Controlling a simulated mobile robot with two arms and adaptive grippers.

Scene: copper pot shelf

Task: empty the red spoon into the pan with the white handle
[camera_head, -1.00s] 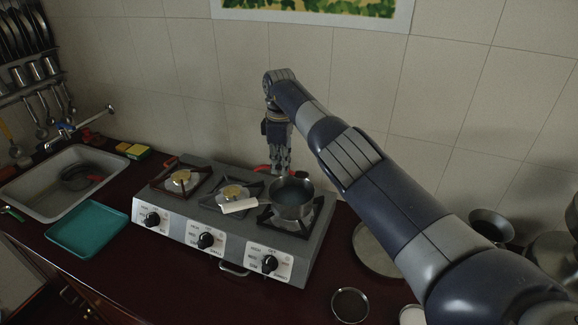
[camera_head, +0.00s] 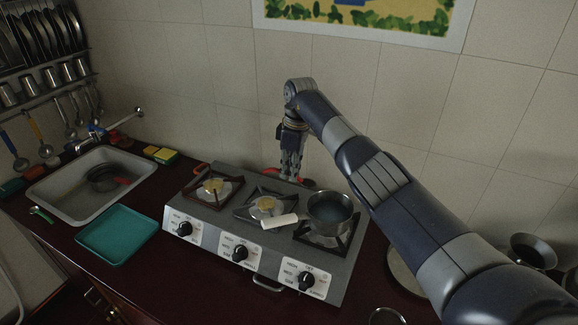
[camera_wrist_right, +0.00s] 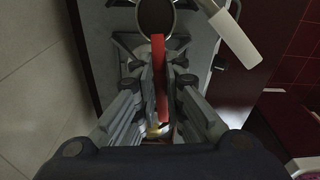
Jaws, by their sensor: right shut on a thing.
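The pan with the white handle (camera_head: 331,208) sits on the right burner of the stove, its white handle (camera_head: 280,221) pointing left. My left gripper is out of view.
The stove (camera_head: 230,222) has two free burners left of the pan. A teal tray (camera_head: 118,236) lies left of it, beside the sink (camera_head: 60,195). The tiled wall (camera_head: 345,95) is close behind the gripper. Metal pots (camera_head: 532,250) stand at the right.

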